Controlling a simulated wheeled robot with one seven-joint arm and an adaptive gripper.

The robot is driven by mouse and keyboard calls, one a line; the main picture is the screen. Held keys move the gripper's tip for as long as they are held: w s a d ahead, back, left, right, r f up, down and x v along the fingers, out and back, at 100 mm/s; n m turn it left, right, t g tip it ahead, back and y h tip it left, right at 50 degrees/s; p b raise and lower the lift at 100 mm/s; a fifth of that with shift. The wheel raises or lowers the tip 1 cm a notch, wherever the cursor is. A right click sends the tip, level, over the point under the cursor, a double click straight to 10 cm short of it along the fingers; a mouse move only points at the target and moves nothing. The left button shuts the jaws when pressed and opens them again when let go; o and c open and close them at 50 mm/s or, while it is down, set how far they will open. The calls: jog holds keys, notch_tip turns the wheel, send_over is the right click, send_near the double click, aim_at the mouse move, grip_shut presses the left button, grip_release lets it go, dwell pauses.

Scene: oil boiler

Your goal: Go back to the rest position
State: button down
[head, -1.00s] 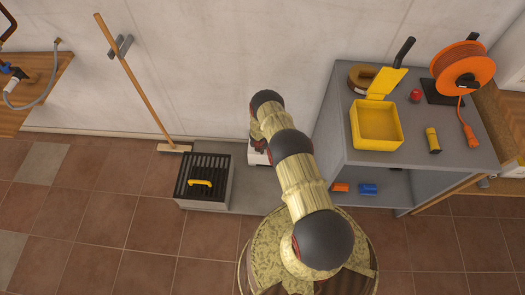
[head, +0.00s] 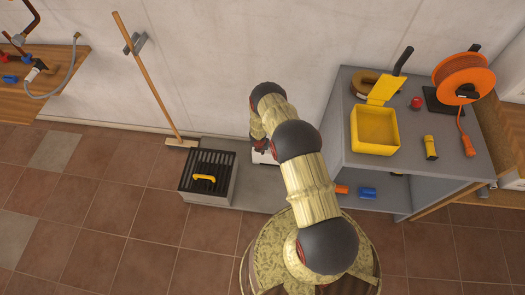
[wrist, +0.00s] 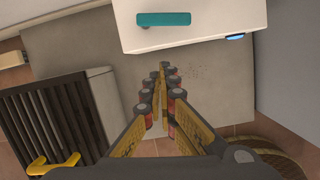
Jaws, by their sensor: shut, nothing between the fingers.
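My gripper (wrist: 163,80) shows in the wrist view, its two yellow fingers with dark rollers closed together at the tips and nothing between them. It points over the grey floor plate (wrist: 210,85), below a white box (wrist: 190,32) with a teal handle (wrist: 164,19). The box is apart from the fingertips in the picture. In the head view my arm is folded above my round base, and it hides my fingertips and most of the white box (head: 263,157).
A dark slatted grey box (head: 223,185) with a yellow handle stands left of my arm. A broom (head: 150,85) leans on the wall. A grey shelf unit (head: 435,180) at right holds a yellow container (head: 375,130), flashlight (head: 430,144) and orange cable reel (head: 465,78). Open tiles lie front left.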

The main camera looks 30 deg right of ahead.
jog(key=shift+s+a+r, duration=0.1)
jog(key=shift+a+r, duration=0.05)
jog(key=shift+r, duration=0.4)
